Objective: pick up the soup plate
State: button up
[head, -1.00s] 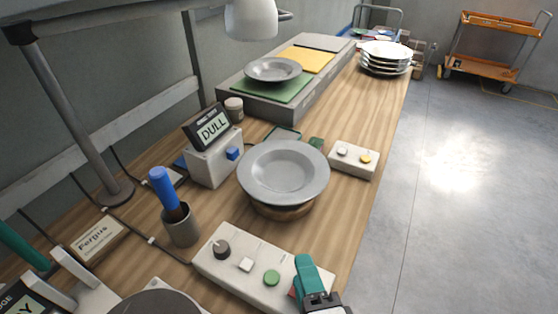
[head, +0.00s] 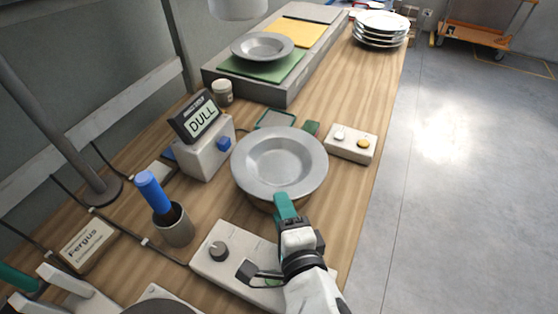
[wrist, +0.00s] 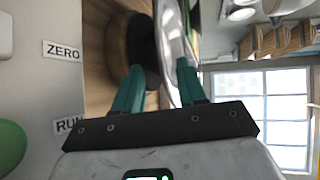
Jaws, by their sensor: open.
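A grey metal soup plate (head: 280,158) rests on a round wooden stand in the middle of the bench. A second grey soup plate (head: 262,46) lies on a green mat farther back. My gripper (head: 283,202) is open, with its teal fingers at the near rim of the middle plate. In the wrist view my gripper (wrist: 160,68) has the plate (wrist: 174,45) edge-on by the right finger, its rim reaching between the fingers. The stand (wrist: 125,45) shows at the left finger. I cannot tell whether a finger touches the rim.
A box with a DULL display (head: 202,120) and a cup with a blue-handled brush (head: 173,224) stand left. A control panel (head: 225,255) lies under my arm. A two-button box (head: 351,143) sits right of the plate. White plates (head: 381,30) are stacked at the back.

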jog(key=shift+p+x, duration=0.3)
jog(key=shift+x, duration=1.45)
jog(key=shift+r, duration=0.15)
jog(key=shift+c, duration=0.5)
grip_shut()
jog(key=shift+r, duration=0.1)
